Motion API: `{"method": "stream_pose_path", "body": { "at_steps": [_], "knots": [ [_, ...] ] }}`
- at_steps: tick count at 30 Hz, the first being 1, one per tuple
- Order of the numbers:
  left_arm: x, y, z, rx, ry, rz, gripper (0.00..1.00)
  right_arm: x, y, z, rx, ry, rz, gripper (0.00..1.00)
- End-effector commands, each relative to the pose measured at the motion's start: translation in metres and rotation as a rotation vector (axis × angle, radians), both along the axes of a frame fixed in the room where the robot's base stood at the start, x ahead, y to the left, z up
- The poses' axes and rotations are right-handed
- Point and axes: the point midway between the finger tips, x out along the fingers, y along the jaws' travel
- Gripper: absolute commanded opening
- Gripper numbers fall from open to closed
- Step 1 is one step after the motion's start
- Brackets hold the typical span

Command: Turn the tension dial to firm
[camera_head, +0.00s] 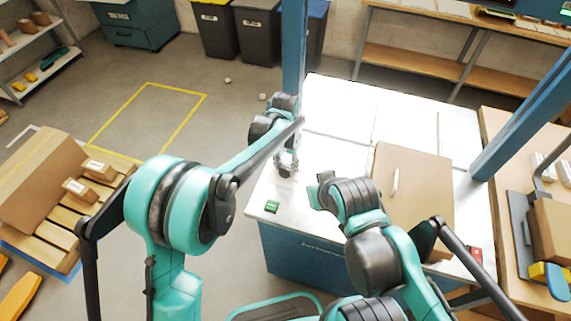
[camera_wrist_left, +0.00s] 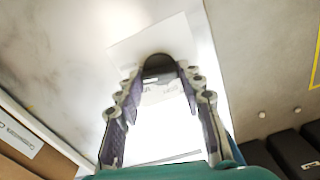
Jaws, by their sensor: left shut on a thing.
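The tension dial shows as a dark round knob (camera_wrist_left: 158,64) in the left wrist view, on a white label plate (camera_wrist_left: 125,48) with faint print that is too washed out to read. My left gripper (camera_head: 287,168) points down at the left part of the white machine top (camera_head: 335,150). In the wrist view, its two fingers (camera_wrist_left: 158,78) reach to either side of the knob and are shut on it. In the head view the gripper hides the dial. The dial's pointer and setting cannot be made out.
A green button (camera_head: 271,207) sits at the machine's front left and a red one (camera_head: 474,255) at the front right. A brown panel with a pale handle (camera_head: 395,182) lies on the top. Blue posts (camera_head: 293,50) rise at the left back and right.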

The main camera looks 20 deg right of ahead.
Motion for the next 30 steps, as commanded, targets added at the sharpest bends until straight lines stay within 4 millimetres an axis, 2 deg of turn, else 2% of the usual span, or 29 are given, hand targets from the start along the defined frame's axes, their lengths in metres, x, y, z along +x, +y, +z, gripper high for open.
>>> {"method": "stream_pose_path", "body": {
  "at_steps": [13,30],
  "knots": [
    [-0.0002,0.0001,-0.0001,0.001,0.001,-0.274,0.09,0.0000,0.0000,0.0037,0.000,0.000,0.000,0.00],
    [-0.0001,0.0001,-0.0003,0.001,0.001,-0.335,0.09,0.0000,0.0000,0.0042,0.000,0.000,0.000,0.00]
  ]
}}
